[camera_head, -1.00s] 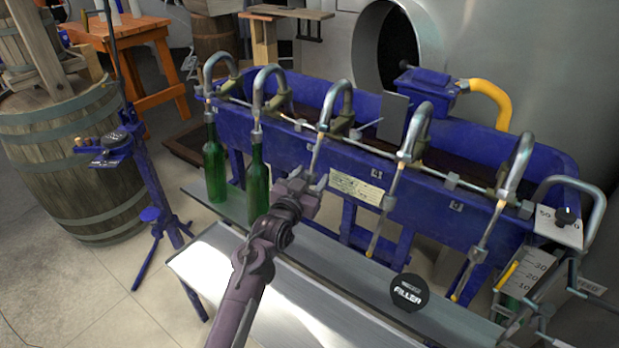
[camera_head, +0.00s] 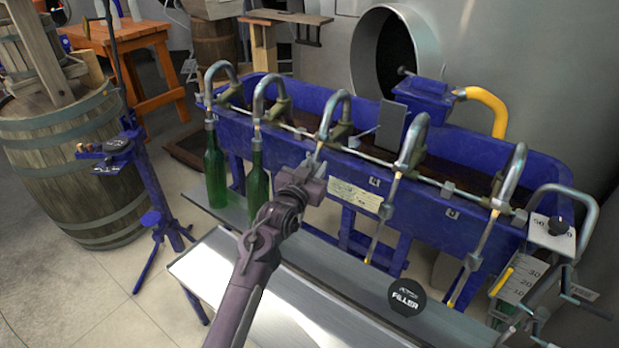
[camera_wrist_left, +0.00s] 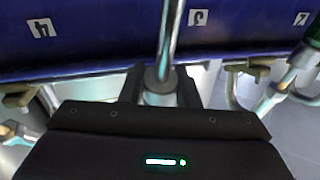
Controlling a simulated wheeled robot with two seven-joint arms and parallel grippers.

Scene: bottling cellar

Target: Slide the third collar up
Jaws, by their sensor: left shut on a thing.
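The blue filling machine (camera_head: 235,128) carries a row of curved metal spouts with thin tubes hanging down. My left gripper (camera_head: 314,174) is at the third spout (camera_head: 325,118) from the left, around its tube just below the spout's lower end. In the left wrist view, the grey third collar (camera_wrist_left: 158,86) sits on the upright tube between the two dark fingers of the gripper (camera_wrist_left: 160,92), which is shut on it. In the head view the gripper hides this collar. My right gripper is not in view.
Two green bottles (camera_head: 215,172) (camera_head: 258,178) stand upright under the first two spouts. The fourth tube (camera_head: 383,215) and fifth tube (camera_head: 467,272) hang to the right. A round black filler sign (camera_head: 407,295) is at the front shelf. A barrel (camera_head: 75,165) stands left.

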